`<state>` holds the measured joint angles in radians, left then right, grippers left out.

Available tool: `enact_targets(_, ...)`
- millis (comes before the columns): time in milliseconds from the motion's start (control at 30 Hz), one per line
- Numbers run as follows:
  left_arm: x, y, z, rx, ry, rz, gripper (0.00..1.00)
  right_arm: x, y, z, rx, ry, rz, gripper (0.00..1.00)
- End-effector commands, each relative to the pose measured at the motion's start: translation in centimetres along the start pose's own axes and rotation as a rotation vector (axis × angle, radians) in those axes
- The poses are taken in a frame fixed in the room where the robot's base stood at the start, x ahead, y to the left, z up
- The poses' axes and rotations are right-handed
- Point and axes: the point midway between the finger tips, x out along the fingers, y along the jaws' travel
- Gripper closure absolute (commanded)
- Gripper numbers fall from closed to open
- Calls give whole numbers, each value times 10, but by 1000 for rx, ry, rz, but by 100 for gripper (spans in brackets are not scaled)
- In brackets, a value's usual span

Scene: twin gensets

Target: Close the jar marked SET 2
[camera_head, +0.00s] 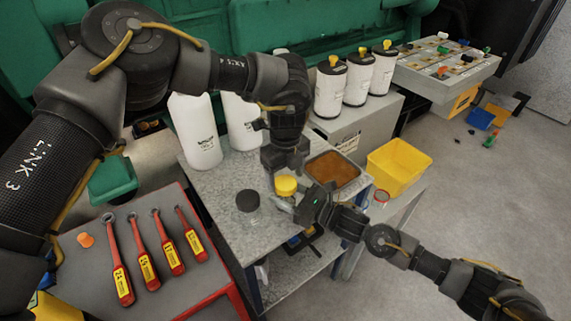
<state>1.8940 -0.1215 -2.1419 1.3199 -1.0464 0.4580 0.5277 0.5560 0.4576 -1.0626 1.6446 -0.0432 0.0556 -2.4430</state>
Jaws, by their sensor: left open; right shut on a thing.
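No SET 2 marking is readable on either jar. My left gripper (283,169) points down just above the yellow lid and is open. My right gripper (292,204) reaches in from the right, just below the yellow lid, and is shut on what seems to be this second jar. I cannot tell whether the lid is seated.
A brown-filled tray (333,172) and a yellow bin (398,166) stand to the right. Two white bottles (196,135) stand behind on the left. Several red-handled wrenches (142,262) lie on the left cart. White canisters (330,90) stand at the back.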

Motion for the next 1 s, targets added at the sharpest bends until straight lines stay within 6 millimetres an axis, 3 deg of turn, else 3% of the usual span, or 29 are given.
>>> enact_targets(433, 10, 0, 0, -1, -1, 0, 30, 0, 0, 0, 0, 0, 0, 100)
enact_targets(800, 10, 0, 0, 0, -1, 0, 76, 0, 0, 0, 0, 0, 0, 100)
enact_targets(1000, 10, 0, 0, 5, -1, 1, 77, 0, 0, 0, 0, 0, 0, 100)
